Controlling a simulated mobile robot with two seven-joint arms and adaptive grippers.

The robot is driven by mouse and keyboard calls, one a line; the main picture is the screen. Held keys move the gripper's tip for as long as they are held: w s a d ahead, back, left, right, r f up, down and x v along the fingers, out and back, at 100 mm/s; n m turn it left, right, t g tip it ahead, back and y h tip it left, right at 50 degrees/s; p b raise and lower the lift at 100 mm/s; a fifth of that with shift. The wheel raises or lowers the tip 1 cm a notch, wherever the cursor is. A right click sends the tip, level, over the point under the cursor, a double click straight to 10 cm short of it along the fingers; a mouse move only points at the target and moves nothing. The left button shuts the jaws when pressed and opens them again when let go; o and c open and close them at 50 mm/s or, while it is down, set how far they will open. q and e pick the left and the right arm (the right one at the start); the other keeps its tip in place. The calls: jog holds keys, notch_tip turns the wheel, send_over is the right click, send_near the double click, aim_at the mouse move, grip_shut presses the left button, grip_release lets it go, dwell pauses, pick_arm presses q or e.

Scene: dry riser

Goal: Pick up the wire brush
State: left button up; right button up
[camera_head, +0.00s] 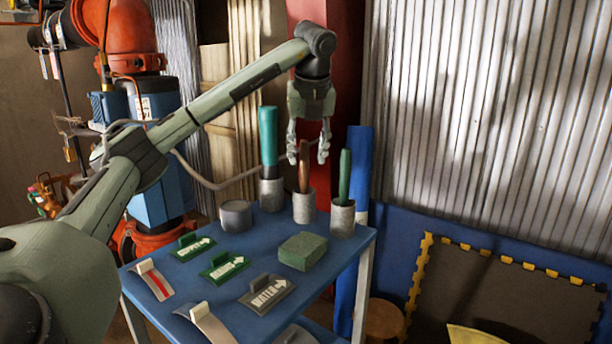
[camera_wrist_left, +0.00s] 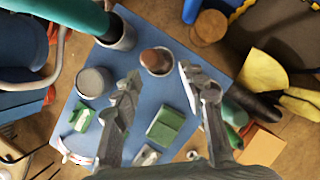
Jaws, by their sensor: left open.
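Three handles stand upright in grey cups on the blue table (camera_head: 225,308): a teal one (camera_head: 268,140), a brown one (camera_head: 304,168) and a green one (camera_head: 344,177). The brown handle, which looks like the wire brush, is in the middle cup (camera_head: 304,208); its lower end is hidden. My left gripper (camera_head: 308,158) is open and points down at the brown handle, whose top shows between the fingers. In the left wrist view, the brown handle (camera_wrist_left: 156,60) lies just beyond the gap between the open fingertips (camera_wrist_left: 160,74). I cannot tell whether they touch. My right gripper is not in view.
The teal and green handles flank the brown one closely. A grey round can (camera_head: 236,216), a green block (camera_head: 302,251) and several labelled plates (camera_head: 268,293) lie on the table. A red column (camera_head: 345,70) and a corrugated wall (camera_head: 490,120) stand behind.

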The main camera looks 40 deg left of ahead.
aim_at(303, 173)
pick_arm(q)
jog(key=shift+w+a+r, duration=0.1)
jog(key=shift+w+a, duration=0.1)
jog(key=shift+a, duration=0.15)
jog(key=shift+w+a, duration=0.1)
jog(key=shift+a, duration=0.05)
jog(key=x, duration=0.6)
jog(key=shift+a+p, duration=0.25)
jog(key=shift+p, duration=0.05)
jog(key=shift+w+a+f, duration=0.15)
jog(key=shift+f, duration=0.45)
jog(key=shift+c, duration=0.8)
grip_shut()
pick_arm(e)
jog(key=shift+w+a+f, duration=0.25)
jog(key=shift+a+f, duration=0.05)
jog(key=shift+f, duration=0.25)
